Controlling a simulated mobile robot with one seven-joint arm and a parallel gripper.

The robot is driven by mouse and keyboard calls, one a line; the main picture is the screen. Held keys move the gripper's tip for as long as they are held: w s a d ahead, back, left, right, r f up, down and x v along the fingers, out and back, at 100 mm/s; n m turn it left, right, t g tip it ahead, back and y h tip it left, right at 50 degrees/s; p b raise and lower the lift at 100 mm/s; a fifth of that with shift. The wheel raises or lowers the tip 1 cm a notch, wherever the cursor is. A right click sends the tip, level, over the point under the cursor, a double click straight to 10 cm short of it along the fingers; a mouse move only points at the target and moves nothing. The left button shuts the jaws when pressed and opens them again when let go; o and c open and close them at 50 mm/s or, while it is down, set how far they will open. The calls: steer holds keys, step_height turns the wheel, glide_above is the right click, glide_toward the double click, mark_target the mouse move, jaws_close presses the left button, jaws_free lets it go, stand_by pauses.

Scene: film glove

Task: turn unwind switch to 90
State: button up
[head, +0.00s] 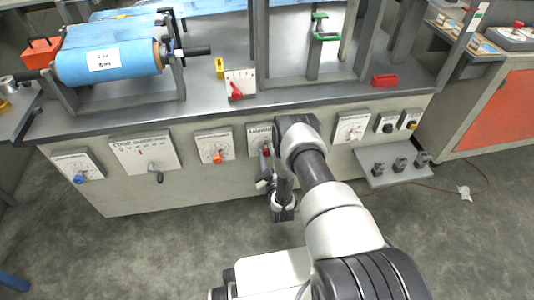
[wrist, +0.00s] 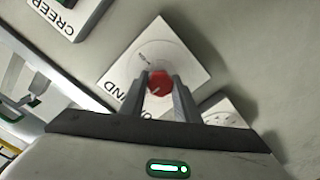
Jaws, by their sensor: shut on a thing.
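The switch is a red knob (wrist: 159,82) on a white dial plate (wrist: 186,54) whose label ends in "ND". The plate looks tilted in the wrist view. My gripper (wrist: 160,88) is shut on the knob, one finger on each side. A pale mark shows on the knob's face, but I cannot read its angle. In the head view the dial plate (head: 259,130) is on the front panel of the grey machine, partly behind my arm. The red knob (head: 266,151) shows at the tip of my gripper (head: 265,162).
Left of it are a dial with an orange knob (head: 217,158), a plate with a grey handle (head: 155,172) and a dial with a blue knob (head: 80,178). To the right, a dial (head: 351,128) and a low grey shelf (head: 398,174) with small dark parts stick out.

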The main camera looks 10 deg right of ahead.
steer(key=shift+m, duration=0.3)
steer(key=m+b, duration=0.1)
steer(key=m, duration=0.2)
steer(key=shift+w+m, duration=0.1)
steer(key=shift+m, duration=0.3)
steer(key=m, duration=0.4)
steer(key=shift+d+m+b, duration=0.1)
steer(key=shift+m+b, duration=0.2)
steer(key=shift+b, duration=0.1)
steer(key=m, duration=0.5)
steer(key=shift+d+r, duration=0.1)
steer(key=shift+m, duration=1.8)
steer(key=o, duration=1)
steer(key=shift+o, duration=0.2)
